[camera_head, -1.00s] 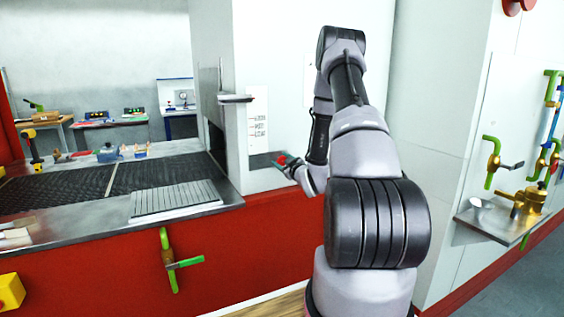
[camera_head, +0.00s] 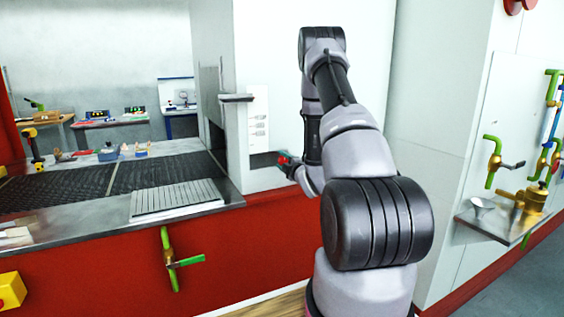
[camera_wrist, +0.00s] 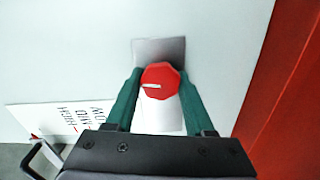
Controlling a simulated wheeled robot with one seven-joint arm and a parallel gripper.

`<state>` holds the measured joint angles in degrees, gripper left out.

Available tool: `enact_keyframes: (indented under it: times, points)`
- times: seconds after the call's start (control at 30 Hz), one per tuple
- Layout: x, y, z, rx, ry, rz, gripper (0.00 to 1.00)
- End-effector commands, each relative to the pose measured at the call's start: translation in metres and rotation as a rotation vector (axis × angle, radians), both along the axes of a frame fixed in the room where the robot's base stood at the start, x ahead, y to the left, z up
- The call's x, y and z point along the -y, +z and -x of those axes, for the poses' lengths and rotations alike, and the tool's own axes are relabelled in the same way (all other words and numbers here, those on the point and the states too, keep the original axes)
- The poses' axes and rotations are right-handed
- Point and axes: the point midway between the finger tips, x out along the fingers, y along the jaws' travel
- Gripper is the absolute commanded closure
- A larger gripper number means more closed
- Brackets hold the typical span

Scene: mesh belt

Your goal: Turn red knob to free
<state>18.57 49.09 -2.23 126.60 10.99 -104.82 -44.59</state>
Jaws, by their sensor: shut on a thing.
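The red knob (camera_wrist: 162,80) is in the middle of the wrist view, a rounded many-sided cap with a white pointer line toward the left of its face. It is mounted on a grey metal plate (camera_wrist: 170,48) on the white housing. My gripper (camera_wrist: 160,92) has its two green fingers on either side of the knob, shut on it. In the head view the knob (camera_head: 283,159) is a small red spot by my gripper (camera_head: 288,165), at the lower part of the white panel. My wrist partly hides it there.
A white label with printed text (camera_wrist: 66,120) is beside the knob. A red panel edge (camera_wrist: 285,90) runs along the right of the wrist view. In the head view, a dark mesh belt (camera_head: 60,184) lies left, and a green-handled valve (camera_head: 170,262) is on the red front.

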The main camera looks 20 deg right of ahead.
Motion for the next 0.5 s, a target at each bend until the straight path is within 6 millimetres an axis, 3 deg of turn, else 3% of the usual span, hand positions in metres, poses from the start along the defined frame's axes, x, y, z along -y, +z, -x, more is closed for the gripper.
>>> enact_keyframes:
  times: [0.5]
  points:
    - [0.0004,-0.0025,0.0011,0.002,-0.001,0.171,1.00]
